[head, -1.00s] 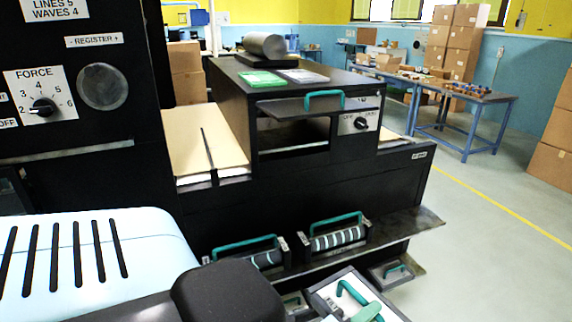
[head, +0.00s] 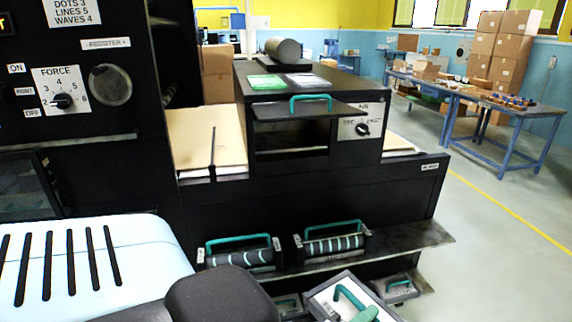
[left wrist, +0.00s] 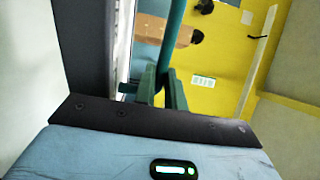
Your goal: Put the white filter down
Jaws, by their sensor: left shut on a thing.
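The white filter (head: 325,298) is a pale panel in a dark frame with a teal handle, at the bottom edge of the head view, partly cut off. My left gripper (head: 366,314) is shut on its handle, with only a green fingertip showing there. In the left wrist view my green fingers (left wrist: 163,88) close around the teal handle bar (left wrist: 171,40). The filter is in front of the black machine (head: 310,210), below its shelf in the picture; I cannot tell whether it touches anything. My right gripper is not in view.
Two striped rollers with teal handles (head: 240,256) (head: 333,244) sit on the machine's low shelf (head: 415,238). A small teal-handled piece (head: 398,287) shows below it. A blue table (head: 500,105) and stacked boxes (head: 497,50) stand back right. The floor (head: 490,240) at right is clear.

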